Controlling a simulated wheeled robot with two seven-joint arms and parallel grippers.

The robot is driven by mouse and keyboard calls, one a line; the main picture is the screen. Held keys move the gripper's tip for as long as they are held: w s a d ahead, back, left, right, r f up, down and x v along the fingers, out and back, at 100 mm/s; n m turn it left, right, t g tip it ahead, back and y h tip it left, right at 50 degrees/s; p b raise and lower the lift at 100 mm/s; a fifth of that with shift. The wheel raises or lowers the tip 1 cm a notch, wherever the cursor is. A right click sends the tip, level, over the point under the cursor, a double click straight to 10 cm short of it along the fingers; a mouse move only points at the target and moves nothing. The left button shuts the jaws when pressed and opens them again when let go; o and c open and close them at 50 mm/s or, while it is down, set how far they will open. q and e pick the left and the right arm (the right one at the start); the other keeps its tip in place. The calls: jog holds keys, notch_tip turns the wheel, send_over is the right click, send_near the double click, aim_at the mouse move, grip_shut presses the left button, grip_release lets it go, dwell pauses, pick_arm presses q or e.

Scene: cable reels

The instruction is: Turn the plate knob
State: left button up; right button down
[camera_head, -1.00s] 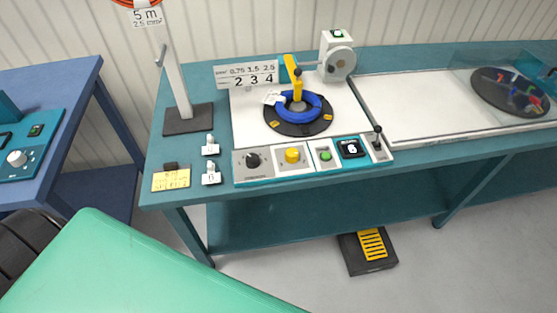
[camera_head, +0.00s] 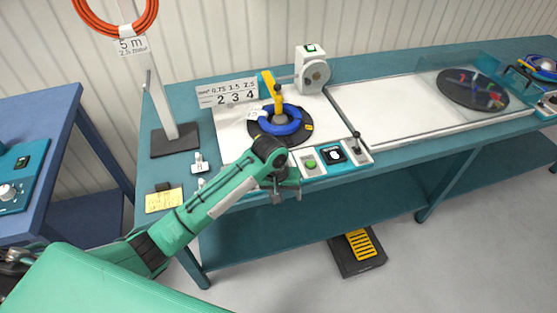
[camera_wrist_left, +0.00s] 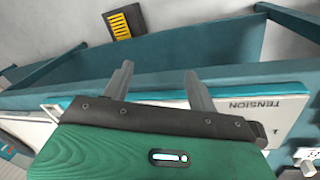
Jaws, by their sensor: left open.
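My left gripper (camera_head: 288,195) is open and empty at the front edge of the middle bench's control panel. In the left wrist view its two fingers (camera_wrist_left: 159,68) are apart, pointing at the bench's front and the floor beyond. The panel's black knob and yellow knob are hidden behind my left arm and gripper. A green button (camera_head: 310,163), a display (camera_head: 333,154) and a small lever (camera_head: 357,143) show to the right. The wrist view shows a "TENSION" label (camera_wrist_left: 262,106). A dark round plate (camera_head: 254,129) carries a blue coil (camera_head: 288,127). My right gripper is not in view.
A post with an orange coil (camera_head: 152,22) stands on the bench at the left. A yellow note (camera_head: 164,200) and small tags (camera_head: 200,167) lie near the front edge. A second plate (camera_head: 456,91) is behind a clear cover. A yellow pedal (camera_head: 364,245) is below.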

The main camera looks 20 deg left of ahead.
pick_arm(q)
jog(key=w+a+r+n+g+y, duration=0.1)
jog(key=w+a+r+n, duration=0.15)
jog(key=w+r, duration=0.35)
jog(key=w+a+r+n+y, duration=0.1)
jog(key=w+a+r+n, duration=0.2)
jog(key=r, duration=0.6)
jog(key=shift+m, duration=0.65)
jog(key=f, duration=0.4)
jog(key=f+p, duration=0.1)
jog(key=f, duration=0.4)
jog(key=w+f+p, duration=0.1)
jog(key=f, duration=0.4)
jog(key=shift+d, duration=0.15)
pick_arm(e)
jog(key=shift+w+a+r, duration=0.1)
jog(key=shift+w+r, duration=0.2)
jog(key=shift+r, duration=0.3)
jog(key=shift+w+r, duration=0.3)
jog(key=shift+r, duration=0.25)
pick_arm(q)
jog(key=shift+r, duration=0.1)
jog(key=c, duration=1)
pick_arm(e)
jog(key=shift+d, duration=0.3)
pick_arm(q)
jog(key=shift+p, duration=0.3)
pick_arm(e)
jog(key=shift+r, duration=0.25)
